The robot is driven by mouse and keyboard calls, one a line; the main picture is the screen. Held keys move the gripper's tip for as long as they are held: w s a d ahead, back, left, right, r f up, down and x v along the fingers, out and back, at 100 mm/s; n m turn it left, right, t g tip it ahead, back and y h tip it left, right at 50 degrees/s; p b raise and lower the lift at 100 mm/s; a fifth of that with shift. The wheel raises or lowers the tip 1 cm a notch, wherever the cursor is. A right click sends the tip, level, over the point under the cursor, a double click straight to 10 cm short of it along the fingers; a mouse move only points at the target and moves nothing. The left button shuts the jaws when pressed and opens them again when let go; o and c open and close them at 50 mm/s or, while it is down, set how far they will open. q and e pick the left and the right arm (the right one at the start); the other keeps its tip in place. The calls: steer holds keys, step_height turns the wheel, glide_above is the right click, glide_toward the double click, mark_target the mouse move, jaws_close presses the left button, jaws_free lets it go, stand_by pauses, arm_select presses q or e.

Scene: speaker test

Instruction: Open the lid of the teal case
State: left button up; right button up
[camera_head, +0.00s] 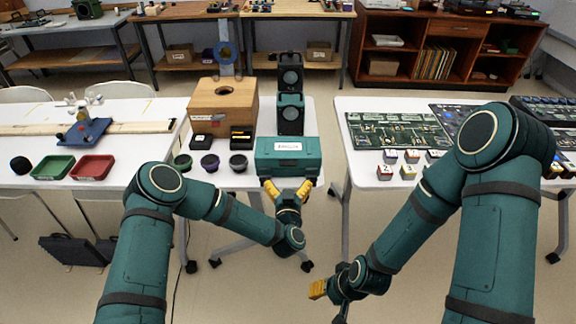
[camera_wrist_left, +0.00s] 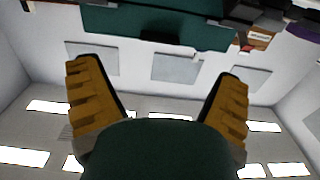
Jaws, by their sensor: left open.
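The teal case (camera_head: 270,160) sits at the front edge of the middle table, with a white label on it; its lid looks shut. My left gripper (camera_head: 288,188) is open and empty, its yellow fingers spread just in front of the case's near side. In the left wrist view the case (camera_wrist_left: 150,27) crosses the top, beyond the open left gripper (camera_wrist_left: 156,70), with a dark piece at its lower edge. I see no contact. My right gripper (camera_head: 318,290) hangs low at the bottom centre, away from the case; its opening cannot be made out.
A wooden box (camera_head: 223,105) and a stacked speaker (camera_head: 290,112) stand behind the case. Several dark round cups (camera_head: 210,163) are to its left. A right table (camera_head: 355,175) holds circuit boards and small cubes. A floor gap separates the tables.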

mark_target(288, 165)
arm_select(q)
steer(key=w+b, duration=0.1)
steer(key=w, duration=0.8)
steer(key=shift+c, duration=0.2)
steer(key=c, duration=1.3)
